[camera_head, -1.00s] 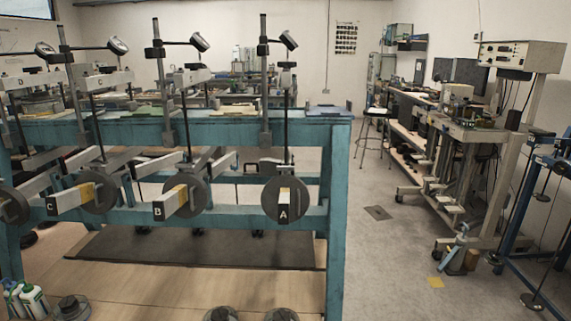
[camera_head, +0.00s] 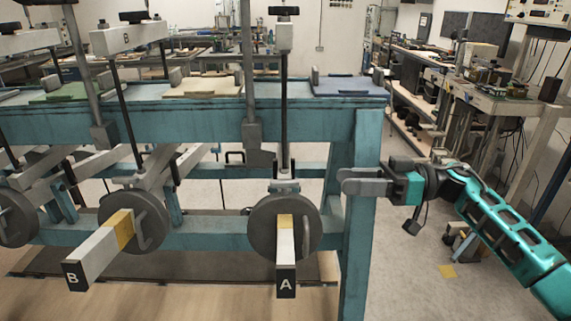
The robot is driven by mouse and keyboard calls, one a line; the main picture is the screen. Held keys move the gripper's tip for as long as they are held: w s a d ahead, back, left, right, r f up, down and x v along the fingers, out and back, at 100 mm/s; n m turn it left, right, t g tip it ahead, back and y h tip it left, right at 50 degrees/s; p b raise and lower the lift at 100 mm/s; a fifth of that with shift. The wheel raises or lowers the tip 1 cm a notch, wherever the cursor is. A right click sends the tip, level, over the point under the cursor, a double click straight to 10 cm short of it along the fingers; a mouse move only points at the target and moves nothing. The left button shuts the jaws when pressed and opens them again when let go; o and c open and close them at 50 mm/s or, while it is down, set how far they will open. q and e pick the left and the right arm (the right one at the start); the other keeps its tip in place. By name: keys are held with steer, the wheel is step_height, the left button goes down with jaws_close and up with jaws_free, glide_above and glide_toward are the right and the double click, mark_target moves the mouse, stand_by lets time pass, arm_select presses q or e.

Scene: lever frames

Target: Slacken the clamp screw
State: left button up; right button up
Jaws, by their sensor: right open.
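My right gripper (camera_head: 346,180) comes in from the right, in front of the right end leg of the teal frame (camera_head: 362,215). It is open and empty, with its fingers pointing left. It is to the right of lever A (camera_head: 286,245), apart from its round grey weight (camera_head: 262,222). A black knob (camera_head: 284,11) tops the white post above lever A, and a similar knob (camera_head: 134,16) tops the beam marked B. I cannot tell which part is the clamp screw. My left gripper is not in view.
Lever B (camera_head: 92,255) with its weight (camera_head: 150,222) sticks out to the left of lever A. A blue mat (camera_head: 348,86) lies on the frame's top right. A workbench (camera_head: 500,104) with instruments stands on the right.

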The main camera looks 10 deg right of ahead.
mark_target(284, 180)
steer(key=x, duration=1.2)
steer(key=shift+a+p, duration=0.35)
steer(key=shift+p, duration=0.05)
steer(key=shift+c, duration=0.2)
jaws_close()
